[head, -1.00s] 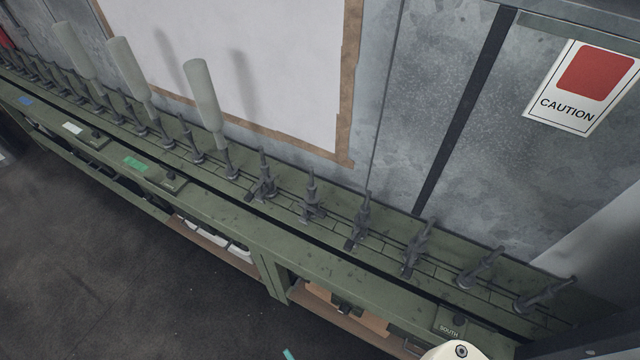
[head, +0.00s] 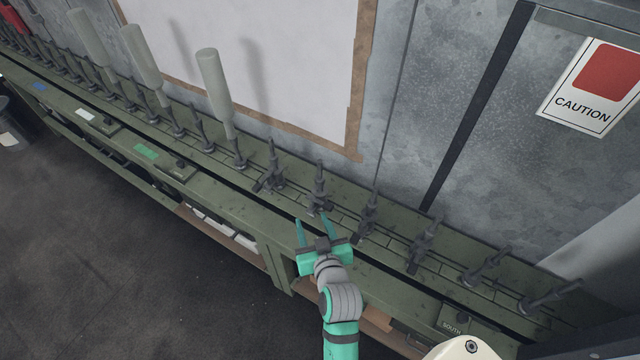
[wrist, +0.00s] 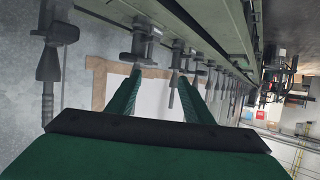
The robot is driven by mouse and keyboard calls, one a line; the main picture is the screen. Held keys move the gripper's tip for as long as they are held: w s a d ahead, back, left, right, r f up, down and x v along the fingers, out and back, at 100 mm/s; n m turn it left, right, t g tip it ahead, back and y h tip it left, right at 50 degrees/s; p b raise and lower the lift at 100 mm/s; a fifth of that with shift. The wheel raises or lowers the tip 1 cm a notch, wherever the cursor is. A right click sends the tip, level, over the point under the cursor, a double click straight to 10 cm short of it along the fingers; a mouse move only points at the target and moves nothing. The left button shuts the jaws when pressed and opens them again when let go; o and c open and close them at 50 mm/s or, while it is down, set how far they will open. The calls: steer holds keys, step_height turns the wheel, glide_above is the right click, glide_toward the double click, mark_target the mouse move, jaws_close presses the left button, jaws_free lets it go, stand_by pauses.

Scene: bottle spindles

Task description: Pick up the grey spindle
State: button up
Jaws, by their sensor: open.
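A row of dark grey spindles stands on the green bench (head: 225,200); which one the task means is unclear. My teal gripper (head: 314,224) is open, its fingers pointing toward the bench. The nearest grey spindle (head: 319,188) stands upright just beyond the fingertips; I cannot tell whether they touch its base. Another spindle (head: 369,216) is just to the right. In the wrist view, the gripper (wrist: 162,84) has nothing visibly clamped between its fingers. Several spindles appear upside down there, one with its base (wrist: 140,42) above the fingers and another at the left (wrist: 48,75).
Pale grey tubes stand on some left spindles, the closest being this tube (head: 214,84). The wall, with a white board (head: 290,70) and a caution sign (head: 592,88), rises behind the row. Spindles at right (head: 550,296) lean over. Floor (head: 130,270) at front left is clear.

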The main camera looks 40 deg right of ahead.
mark_target(320, 161)
steer(key=w+d, duration=0.2)
steer(key=w+d+r, duration=0.1)
steer(key=w+d, duration=0.1)
steer(key=d, duration=0.1)
steer(key=w+d, duration=0.2)
steer(key=d, duration=0.1)
steer(key=shift+w+r, duration=0.15)
steer(key=shift+w, duration=0.2)
steer(key=shift+d+r+x, duration=0.15)
steer(key=shift+d+x, duration=0.05)
steer(key=shift+x, duration=1.1)
steer(key=shift+d+r+x, duration=0.15)
steer(key=shift+x, duration=1.15)
steer(key=shift+s, duration=0.1)
jaws_close()
steer(key=shift+r, duration=5.05)
